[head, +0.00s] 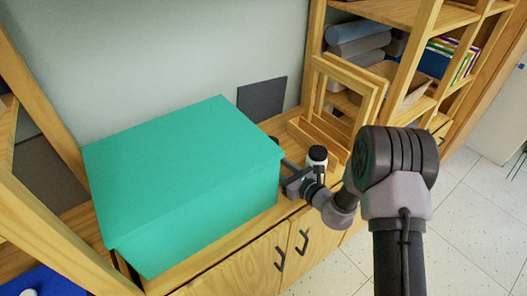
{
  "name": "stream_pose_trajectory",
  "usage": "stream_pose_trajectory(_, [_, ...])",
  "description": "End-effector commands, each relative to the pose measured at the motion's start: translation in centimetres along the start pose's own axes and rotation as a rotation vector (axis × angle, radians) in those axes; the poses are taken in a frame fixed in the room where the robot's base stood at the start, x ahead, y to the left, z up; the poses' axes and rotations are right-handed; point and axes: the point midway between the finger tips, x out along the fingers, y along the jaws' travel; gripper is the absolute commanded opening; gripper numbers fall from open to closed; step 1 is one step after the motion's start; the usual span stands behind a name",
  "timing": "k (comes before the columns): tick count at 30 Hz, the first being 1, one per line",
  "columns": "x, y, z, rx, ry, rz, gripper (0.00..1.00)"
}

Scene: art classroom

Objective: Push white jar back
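The white jar (316,165) with a black lid stands upright on the wooden cabinet top, to the right of the teal box. Only its upper part shows; my wrist hides the lower part. My gripper (290,176) is between the teal box and the jar, low over the cabinet top, just left of the jar. The view is too small to tell whether its fingers are open or shut, or whether it touches the jar.
A large teal box (190,180) fills the cabinet top on the left, close to my gripper. Wooden frames (345,90) lean behind the jar. A dark panel (262,98) rests against the wall. A wooden shelf (425,15) stands at right. The cabinet's front edge is near the jar.

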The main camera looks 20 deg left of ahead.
Motion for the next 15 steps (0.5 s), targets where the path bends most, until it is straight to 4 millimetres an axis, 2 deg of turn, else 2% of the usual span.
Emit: stream_pose_trajectory(15, [2.5, 0.0, 0.5, 0.000, 0.000, 0.001, 0.41])
